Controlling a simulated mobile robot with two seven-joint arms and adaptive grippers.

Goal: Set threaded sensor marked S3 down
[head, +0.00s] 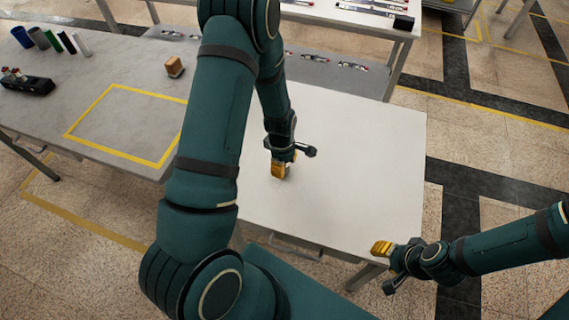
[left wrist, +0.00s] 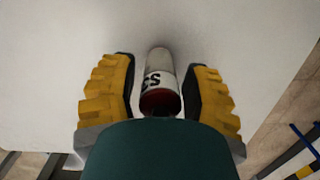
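The threaded sensor marked S3 (left wrist: 160,92) is a short cylinder with a grey far end, a white band with black lettering and a dark red near end. In the left wrist view it lies between the two yellow fingers of my left gripper (left wrist: 159,88), which close in on both its sides. Its far end is at or just above the white tabletop (head: 350,150); contact is hard to tell. In the head view my left gripper (head: 279,170) is low over the white table and hides the sensor. My right gripper (head: 382,248) is off the table's front right corner; its finger gap is unclear.
A grey table (head: 110,70) at left has a yellow taped rectangle (head: 130,153), a brown block (head: 174,66), several coloured cylinders (head: 52,40) and a black holder (head: 27,84). The white table is clear around my left gripper. More benches with small parts stand behind.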

